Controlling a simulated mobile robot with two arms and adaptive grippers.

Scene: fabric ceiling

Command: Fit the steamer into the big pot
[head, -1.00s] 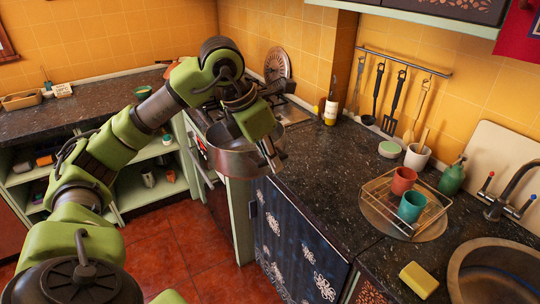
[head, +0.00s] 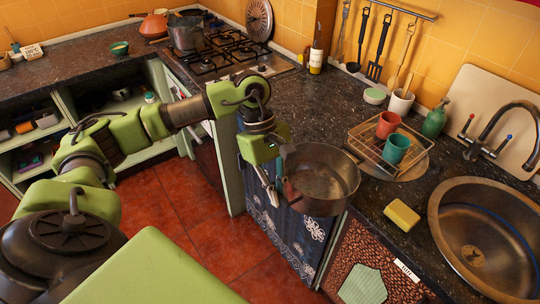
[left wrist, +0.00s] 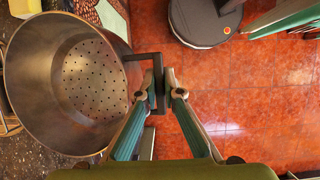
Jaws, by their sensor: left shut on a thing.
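The steamer (head: 322,178) is a round metal pan with a perforated base, seen in the left wrist view (left wrist: 72,78). My left gripper (head: 274,188) is shut on the steamer's side handle (left wrist: 148,84) and holds it in the air at the counter's front edge, open side up. Its fingertips also show in the left wrist view (left wrist: 173,93). The big pot (head: 187,36) is grey metal and stands on the stove at the back, well apart from the steamer. Its inside is hard to see. My right gripper is out of view.
The gas stove (head: 232,57) has free burners beside the pot. A wire rack (head: 362,140) with a red cup (head: 387,124) and a teal cup (head: 396,149) lies close to the steamer's right. The middle counter is clear.

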